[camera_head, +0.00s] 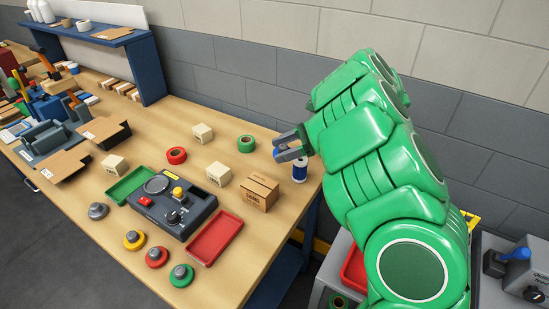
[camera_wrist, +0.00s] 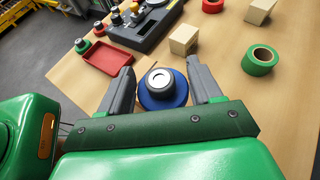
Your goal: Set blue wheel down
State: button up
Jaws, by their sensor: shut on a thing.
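My gripper (camera_head: 290,149) is over the right end of the wooden table, its fingers pointing left in the head view. In the wrist view its two grey fingers (camera_wrist: 160,90) stand on either side of the blue wheel (camera_wrist: 152,100), a blue disc with a pale grey round hub facing the camera. The gripper is shut on it. In the head view the fingers mostly hide the wheel. A white and blue cylinder (camera_head: 299,172) shows just below the fingers; I cannot tell whether it touches the wheel.
A cardboard box (camera_head: 259,192), a green tape roll (camera_head: 246,144) and cream blocks (camera_head: 203,133) are nearby. A dark control panel (camera_head: 172,205) lies between a green tray (camera_head: 130,185) and a red tray (camera_head: 215,238). Yellow, red and green wheels stand in front. Bare tabletop surrounds the tape roll.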

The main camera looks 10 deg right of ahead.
jog(key=w+f, duration=0.1)
jog(key=w, duration=0.2)
jog(key=w+f, duration=0.1)
jog(key=w, duration=0.2)
jog(key=w+f, duration=0.2)
jog(key=w, duration=0.1)
jog(key=shift+d, duration=0.25)
jog(key=shift+c, duration=0.6)
jog(key=shift+w+d+f, duration=0.1)
jog(key=shift+w+f, duration=1.05)
jog(key=shift+f, duration=0.3)
jog(key=shift+w+d+f, duration=0.1)
jog(key=shift+w+f, duration=1.05)
jog(key=shift+f, duration=1.9)
jog(key=o, duration=1.2)
jog(key=shift+o, duration=0.2)
jog(key=shift+r, duration=0.1)
